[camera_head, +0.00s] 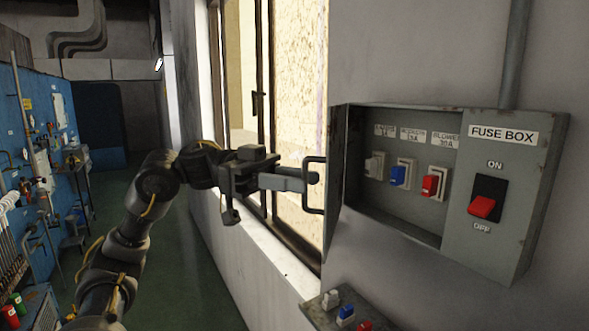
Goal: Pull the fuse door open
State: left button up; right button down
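The grey fuse box (556,135) is on the wall at the right. Its fuse door (336,165) stands open, swung out at the left side and seen nearly edge-on. The door's dark handle (314,212) sticks out to the left. My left gripper (309,180) is at the handle, its fingers overlapping the handle's upright bar. The fingers are seen from the side, so whether they are closed on the bar is unclear. Inside the box are a grey fuse (375,165), a blue fuse (398,175) and a red fuse (430,185). My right gripper is out of view.
A red switch (482,206) sits on the box's right panel, between ON and OFF labels. Below is a small shelf (376,315) with grey, blue and red fuses. A window (290,100) is behind my gripper. A blue tool panel (60,150) stands far left.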

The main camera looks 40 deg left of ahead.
pick_arm(q)
grip_shut()
dwell(0.4)
